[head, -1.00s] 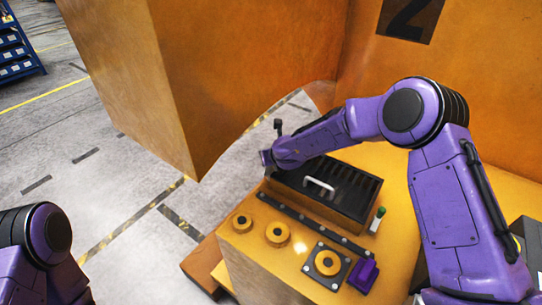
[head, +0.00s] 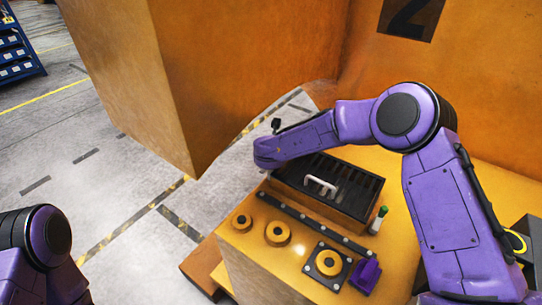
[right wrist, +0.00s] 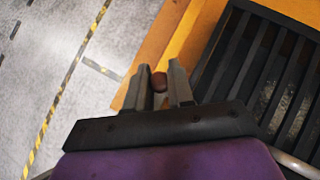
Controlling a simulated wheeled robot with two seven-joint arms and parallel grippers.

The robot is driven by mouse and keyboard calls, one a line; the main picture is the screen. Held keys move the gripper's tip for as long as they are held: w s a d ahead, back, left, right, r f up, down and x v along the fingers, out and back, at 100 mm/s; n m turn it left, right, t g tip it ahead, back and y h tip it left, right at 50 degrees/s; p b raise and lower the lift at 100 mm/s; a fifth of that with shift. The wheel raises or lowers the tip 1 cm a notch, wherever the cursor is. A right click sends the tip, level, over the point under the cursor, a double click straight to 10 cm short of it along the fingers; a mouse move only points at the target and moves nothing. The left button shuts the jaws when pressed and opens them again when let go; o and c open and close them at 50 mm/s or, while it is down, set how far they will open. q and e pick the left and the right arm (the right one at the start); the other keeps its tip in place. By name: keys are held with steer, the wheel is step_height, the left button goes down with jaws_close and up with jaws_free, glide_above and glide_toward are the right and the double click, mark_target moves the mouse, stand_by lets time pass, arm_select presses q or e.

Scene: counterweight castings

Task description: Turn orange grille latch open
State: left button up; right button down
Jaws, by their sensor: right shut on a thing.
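The black slatted grille (head: 350,192) with its white handle (head: 320,185) lies on the yellow casting; its slats also show at the right of the right wrist view (right wrist: 268,75). In the right wrist view my right gripper (right wrist: 160,80) is at the grille's left edge, shut on a small reddish-brown knob (right wrist: 159,82), which appears to be the latch. Most of the knob is hidden between the fingers, so its angle cannot be told. In the head view my right wrist hides the fingers and the latch. My left gripper is out of view; only part of the left arm shows.
The yellow casting (head: 270,262) carries round bosses (head: 278,233), a black strip (head: 315,225), a square flange (head: 326,265) and a purple block (head: 365,275). A green-topped item (head: 379,220) stands beside the grille. A large orange block (head: 210,70) hangs close behind.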

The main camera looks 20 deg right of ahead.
steer(key=shift+w, duration=0.1)
steer(key=c, duration=1)
jaws_free()
steer(key=shift+w, duration=0.15)
steer(key=b+v, duration=0.3)
steer(key=v, duration=0.7)
steer(key=shift+r+b, duration=0.1)
steer(key=shift+b, duration=0.25)
